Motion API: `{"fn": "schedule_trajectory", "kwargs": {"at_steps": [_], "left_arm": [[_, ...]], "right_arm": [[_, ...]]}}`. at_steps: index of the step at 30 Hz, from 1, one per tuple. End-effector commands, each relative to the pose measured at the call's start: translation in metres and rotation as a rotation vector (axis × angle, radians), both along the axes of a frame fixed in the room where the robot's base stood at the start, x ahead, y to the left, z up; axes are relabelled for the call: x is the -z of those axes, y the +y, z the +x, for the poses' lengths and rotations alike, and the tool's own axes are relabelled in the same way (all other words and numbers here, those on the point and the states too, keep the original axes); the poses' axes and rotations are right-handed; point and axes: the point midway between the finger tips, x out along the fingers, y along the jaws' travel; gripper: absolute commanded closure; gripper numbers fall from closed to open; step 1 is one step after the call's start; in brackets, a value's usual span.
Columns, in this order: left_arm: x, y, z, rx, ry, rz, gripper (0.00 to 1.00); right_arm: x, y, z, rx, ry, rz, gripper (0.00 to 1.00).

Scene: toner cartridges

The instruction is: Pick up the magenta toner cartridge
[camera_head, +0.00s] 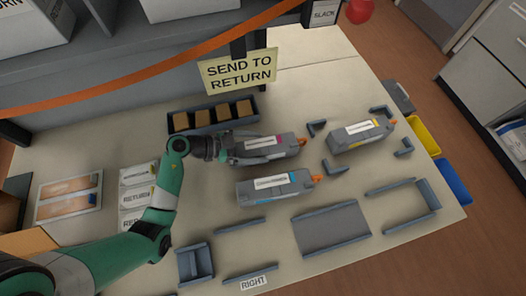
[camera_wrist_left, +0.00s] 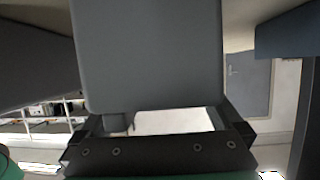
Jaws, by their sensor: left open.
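The magenta toner cartridge (camera_head: 283,148) is a grey block with a white label and a small magenta mark, lying on the table in the head view. My left gripper (camera_head: 236,152) is at its left end, with the open jaws around or beside that end. In the left wrist view a large grey body, apparently the cartridge (camera_wrist_left: 150,55), fills the space in front of the jaws. Finger contact is hidden. My right gripper is not in view.
The cyan cartridge (camera_head: 275,188) lies just in front, and the yellow cartridge (camera_head: 362,134) lies to the right. A dark tray (camera_head: 172,124) of brown blocks is behind the gripper. Low grey brackets and a flat holder (camera_head: 331,225) stand at the front right. A "SEND TO RETURN" sign (camera_head: 238,72) stands behind.

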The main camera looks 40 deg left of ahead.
Motion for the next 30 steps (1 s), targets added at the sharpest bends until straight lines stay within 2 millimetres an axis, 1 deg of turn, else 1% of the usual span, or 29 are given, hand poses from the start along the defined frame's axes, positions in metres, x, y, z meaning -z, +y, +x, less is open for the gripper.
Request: {"fn": "schedule_trajectory", "kwargs": {"at_steps": [5, 8, 12, 20, 21, 22, 30], "left_arm": [[-0.0008, -0.0001, 0.0002, 0.000, 0.000, 0.000, 0.00], [-0.0007, 0.0000, 0.0001, 0.000, 0.001, -0.001, 0.16], [-0.0007, -0.0001, -0.0001, 0.000, 0.000, 0.000, 0.41], [-0.0006, -0.0001, -0.0002, 0.001, 0.000, 0.000, 0.88], [-0.0005, -0.0001, -0.0002, 0.001, 0.000, 0.000, 0.95], [-0.0005, -0.0001, -0.0002, 0.001, 0.000, 0.000, 1.00], [-0.0020, 0.0001, 0.0003, 0.000, -0.003, -0.001, 1.00]], "right_arm": [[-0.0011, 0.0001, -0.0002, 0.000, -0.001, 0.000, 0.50], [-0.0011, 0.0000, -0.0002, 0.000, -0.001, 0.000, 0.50], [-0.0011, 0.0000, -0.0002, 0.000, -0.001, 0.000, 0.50], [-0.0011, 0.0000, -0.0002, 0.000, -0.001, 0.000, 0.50], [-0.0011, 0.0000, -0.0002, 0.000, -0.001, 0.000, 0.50], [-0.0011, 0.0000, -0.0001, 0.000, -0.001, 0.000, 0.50], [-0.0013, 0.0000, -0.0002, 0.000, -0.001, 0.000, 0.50]]}}
